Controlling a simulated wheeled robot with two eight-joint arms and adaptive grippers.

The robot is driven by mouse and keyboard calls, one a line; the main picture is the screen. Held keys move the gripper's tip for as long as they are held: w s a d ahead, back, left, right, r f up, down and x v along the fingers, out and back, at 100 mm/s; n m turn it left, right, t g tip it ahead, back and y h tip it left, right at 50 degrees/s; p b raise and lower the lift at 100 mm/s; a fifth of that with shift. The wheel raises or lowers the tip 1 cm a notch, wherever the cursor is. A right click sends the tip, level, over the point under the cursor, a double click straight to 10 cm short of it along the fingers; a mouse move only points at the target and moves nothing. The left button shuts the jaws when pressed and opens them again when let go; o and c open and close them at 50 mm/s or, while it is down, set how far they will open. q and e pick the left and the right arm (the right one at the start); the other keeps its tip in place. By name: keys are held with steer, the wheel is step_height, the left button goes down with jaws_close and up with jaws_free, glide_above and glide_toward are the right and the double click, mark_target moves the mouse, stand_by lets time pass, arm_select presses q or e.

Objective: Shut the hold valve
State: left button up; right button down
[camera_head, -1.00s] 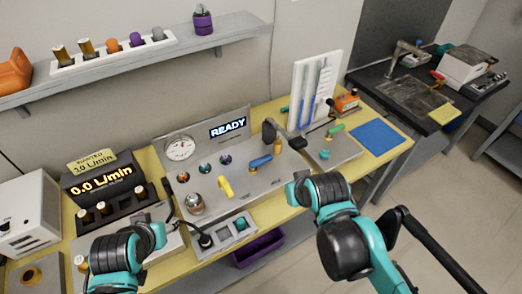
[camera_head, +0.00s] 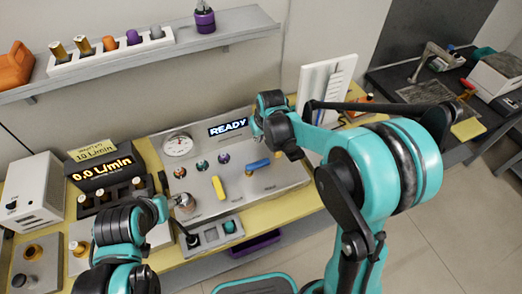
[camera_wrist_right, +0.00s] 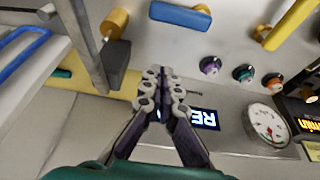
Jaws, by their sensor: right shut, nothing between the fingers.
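A valve with a blue handle (camera_head: 257,164) sits on the sloped grey panel (camera_head: 288,178); the blue handle also shows in the right wrist view (camera_wrist_right: 181,14). A yellow handle (camera_head: 218,187) is left of it, and appears in the wrist view (camera_wrist_right: 290,22). The labels are too small to read, so I cannot tell which is the hold valve. My right gripper (camera_wrist_right: 165,74) is shut and empty over the panel, between the READY display (camera_wrist_right: 203,118) and the blue handle, apart from both handles. My left arm is at the front left; its fingers are not clear.
A round gauge (camera_head: 178,144) and several small knobs are on the panel. A flow meter box (camera_head: 103,170) stands left. A shelf (camera_head: 222,36) runs above.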

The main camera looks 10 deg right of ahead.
mark_target(258, 166)
steer(key=shift+w+f, duration=0.1)
steer(key=shift+f, duration=0.1)
steer(key=b+x, duration=0.3)
steer(key=x, duration=0.7)
steer(key=shift+f, duration=0.15)
steer(key=s, duration=0.3)
steer(key=shift+s+d+r, duration=0.3)
steer(key=shift+s+d, duration=0.05)
steer(key=shift+s, duration=0.2)
